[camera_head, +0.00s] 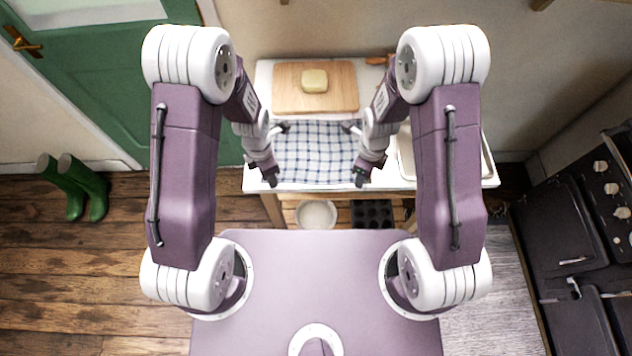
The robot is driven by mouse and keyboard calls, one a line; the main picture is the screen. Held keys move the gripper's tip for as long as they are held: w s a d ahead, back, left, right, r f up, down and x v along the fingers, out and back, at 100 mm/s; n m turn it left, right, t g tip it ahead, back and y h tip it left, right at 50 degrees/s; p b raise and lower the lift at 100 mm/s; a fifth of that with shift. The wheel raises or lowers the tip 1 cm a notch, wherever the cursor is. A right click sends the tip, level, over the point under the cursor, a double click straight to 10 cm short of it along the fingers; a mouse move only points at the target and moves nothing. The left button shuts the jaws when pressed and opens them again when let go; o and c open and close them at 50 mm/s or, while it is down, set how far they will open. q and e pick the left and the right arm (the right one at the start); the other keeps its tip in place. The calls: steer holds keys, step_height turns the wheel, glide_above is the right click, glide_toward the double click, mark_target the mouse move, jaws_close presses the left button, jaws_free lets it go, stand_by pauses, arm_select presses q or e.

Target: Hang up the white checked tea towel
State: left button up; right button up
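The white tea towel with dark blue checks (315,155) lies spread out on the white-topped table (318,187), in front of a wooden board. My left gripper (272,181) points down at the towel's left edge near the table's front edge. My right gripper (361,180) is at the towel's right edge, at about the same depth. The fingers of both are small and dark, so I cannot tell whether they are open or touch the cloth. My wrists hide parts of the towel's side edges.
The wooden board (287,100) carries a pale yellow block (314,81). A shallow pale tray (485,150) is on the table's right. A bowl (316,214) and a dark muffin tin (372,213) sit below. Green boots (75,190) stand left; a black stove (560,230) stands right.

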arm_select(q)
steer(key=shift+f, duration=0.2)
arm_select(e)
steer(key=shift+f, duration=0.2)
arm_select(q)
steer(key=shift+s, duration=0.1)
jaws_close()
arm_select(e)
jaws_close()
steer(key=shift+s, duration=0.1)
